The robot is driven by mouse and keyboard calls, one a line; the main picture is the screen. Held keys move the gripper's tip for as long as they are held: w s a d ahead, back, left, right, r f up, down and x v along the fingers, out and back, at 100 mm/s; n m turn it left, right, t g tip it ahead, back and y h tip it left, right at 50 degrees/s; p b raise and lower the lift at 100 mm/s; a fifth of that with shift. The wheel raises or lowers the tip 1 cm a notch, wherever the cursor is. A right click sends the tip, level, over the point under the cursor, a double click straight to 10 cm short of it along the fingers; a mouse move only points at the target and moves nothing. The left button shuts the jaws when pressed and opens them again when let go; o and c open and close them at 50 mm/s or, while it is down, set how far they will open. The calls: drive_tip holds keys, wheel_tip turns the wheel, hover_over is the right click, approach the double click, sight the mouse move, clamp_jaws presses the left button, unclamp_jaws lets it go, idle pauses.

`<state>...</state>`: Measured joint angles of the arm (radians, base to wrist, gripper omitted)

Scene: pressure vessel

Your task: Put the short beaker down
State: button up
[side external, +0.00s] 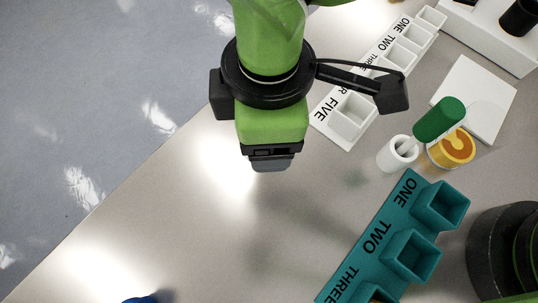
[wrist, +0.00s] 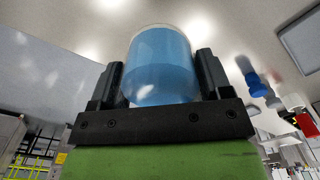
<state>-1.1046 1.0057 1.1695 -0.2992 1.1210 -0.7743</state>
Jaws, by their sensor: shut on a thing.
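The short beaker (wrist: 160,62) is clear and holds blue liquid. In the wrist view it sits between the two black fingers of my gripper (wrist: 160,84), which is shut on it. In the side view my gripper (side external: 271,161) hangs over the grey table, left of the white rack. The beaker cannot be made out there, as my gripper hides it. The height of the beaker above the table cannot be told.
A white numbered rack (side external: 353,116) stands behind to the right, a teal numbered rack (side external: 384,232) at the front right. A white cup (side external: 393,157), a green-topped item (side external: 438,119), an orange-marked jar (side external: 454,149) and a white plate (side external: 478,98) stand right. The middle-left table is clear.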

wheel_tip(320, 180, down, 9)
drive_tip(key=shift+f, duration=0.1)
idle(0.3)
drive_tip(key=shift+f, duration=0.15)
drive_tip(key=o, duration=0.9)
